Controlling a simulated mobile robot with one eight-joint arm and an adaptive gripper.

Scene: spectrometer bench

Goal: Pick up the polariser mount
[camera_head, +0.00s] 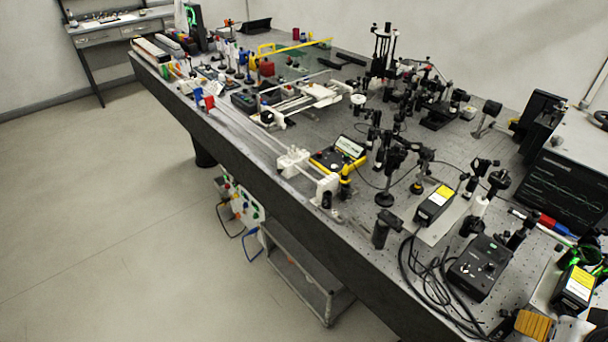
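Several small black optical mounts on posts stand on the dark optical table (350,225). I cannot tell which of them is the polariser mount. One black post mount (393,158) with a round base stands right of the yellow-and-black meter. Another black mount (498,180) stands farther right, near a yellow-labelled box. A black cylindrical piece (382,230) stands near the front edge. Many mounts overlap at the table's centre and right, so parts are hidden. My gripper is not in view.
A yellow-and-black meter (338,157) and a white rail assembly (293,160) lie along the front edge. A black control box (480,266) sits at the lower right beside loose black cables (425,265). A wheeled cart (312,290) is below the table. The floor (110,210) at left is clear.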

